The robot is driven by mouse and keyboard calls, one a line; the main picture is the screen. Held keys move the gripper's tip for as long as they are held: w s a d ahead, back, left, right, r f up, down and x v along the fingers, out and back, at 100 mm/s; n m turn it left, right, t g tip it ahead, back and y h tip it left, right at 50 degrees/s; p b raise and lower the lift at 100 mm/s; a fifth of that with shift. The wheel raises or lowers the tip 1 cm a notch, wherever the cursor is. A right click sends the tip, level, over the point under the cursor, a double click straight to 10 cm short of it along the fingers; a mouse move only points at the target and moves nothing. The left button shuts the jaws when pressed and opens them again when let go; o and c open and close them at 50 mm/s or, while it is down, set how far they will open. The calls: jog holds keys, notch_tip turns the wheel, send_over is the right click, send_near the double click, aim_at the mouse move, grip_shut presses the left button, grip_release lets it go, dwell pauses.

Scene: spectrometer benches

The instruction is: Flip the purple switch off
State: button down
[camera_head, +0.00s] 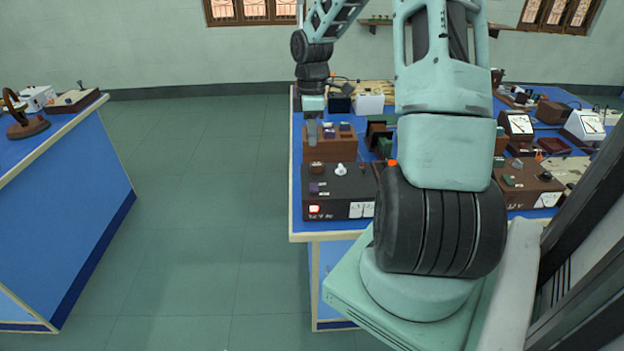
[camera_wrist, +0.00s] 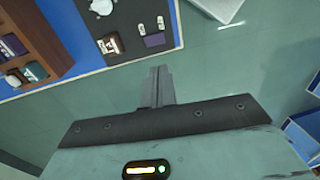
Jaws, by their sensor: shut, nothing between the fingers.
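A small purple switch (camera_wrist: 154,40) sits on top of a black box with small white pieces beside it in the wrist view. In the head view it shows small near the box's left end (camera_head: 314,188); its on or off position is too small to tell. The black instrument box (camera_head: 338,188) stands at the near left corner of the blue bench, with a glowing red light (camera_head: 314,209) on its front. My gripper (camera_head: 312,134) is shut and empty, behind the box in the head view and by the brown wooden box. Its fingers (camera_wrist: 157,80) point towards the black box's edge in the wrist view.
The brown wooden box (camera_head: 330,146) with purple and teal pieces stands behind the black box. A white knob (camera_head: 341,169) rises from the black box. Other instruments crowd the bench to the right. Open floor (camera_head: 210,220) lies left of the bench.

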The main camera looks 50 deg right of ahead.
aim_at(314, 189)
jog(key=f, duration=0.4)
jog(key=a+f+p, duration=0.1)
jog(key=f, duration=0.3)
jog(key=s+f, duration=0.1)
jog(key=f, duration=0.4)
jog(key=shift+s+a+p, duration=0.1)
jog(key=shift+a+p, duration=0.1)
jog(key=shift+p, duration=0.1)
jog(key=b, duration=0.1)
jog(key=f+b, duration=0.1)
jog(key=shift+s+a+f+t+h+b, duration=0.1)
jog(key=shift+s+a+t+h+b, duration=0.1)
jog(key=shift+t+h+b, duration=0.15)
jog(key=shift+s+r, duration=0.1)
jog(key=shift+r, duration=0.1)
jog(key=shift+f, duration=0.1)
